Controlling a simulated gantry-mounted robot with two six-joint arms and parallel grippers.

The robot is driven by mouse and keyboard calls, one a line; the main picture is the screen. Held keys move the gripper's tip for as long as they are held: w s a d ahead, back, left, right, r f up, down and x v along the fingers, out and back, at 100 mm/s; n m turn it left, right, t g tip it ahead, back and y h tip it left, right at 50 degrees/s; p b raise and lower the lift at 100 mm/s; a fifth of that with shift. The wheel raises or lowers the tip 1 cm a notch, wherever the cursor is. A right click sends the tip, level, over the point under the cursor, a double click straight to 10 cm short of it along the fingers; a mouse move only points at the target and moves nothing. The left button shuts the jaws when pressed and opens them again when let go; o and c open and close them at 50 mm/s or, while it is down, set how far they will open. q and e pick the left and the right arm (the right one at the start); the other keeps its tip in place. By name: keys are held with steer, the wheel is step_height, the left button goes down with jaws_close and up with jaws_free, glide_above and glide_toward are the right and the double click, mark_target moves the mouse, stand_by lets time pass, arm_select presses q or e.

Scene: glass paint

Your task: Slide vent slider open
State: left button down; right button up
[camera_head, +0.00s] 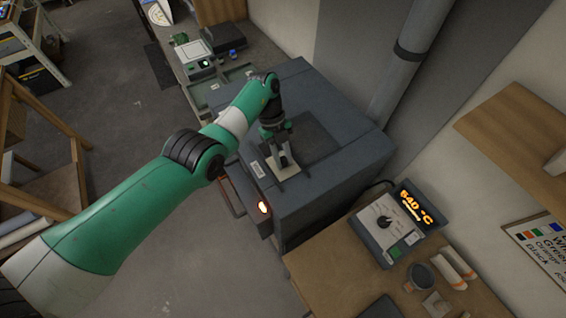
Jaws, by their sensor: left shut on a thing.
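The kiln is a large dark grey box (335,182) in the middle of the view. On its top, near the front edge, is the vent slider (290,173), a small light metal plate with an upright part. My left arm, green and white, reaches in from the lower left over the kiln. My left gripper (283,157) points down at the vent slider and is shut on its upright part. The fingertips and the opening under the plate are partly hidden, so I cannot tell how far the slider stands open. My right gripper is not in view.
A grey pipe (400,75) rises behind the kiln. A bench with devices (195,60) stands beyond it.

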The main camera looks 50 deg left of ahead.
arm_select(q)
steer(key=shift+d, duration=0.2)
steer(key=c, duration=0.7)
jaws_free()
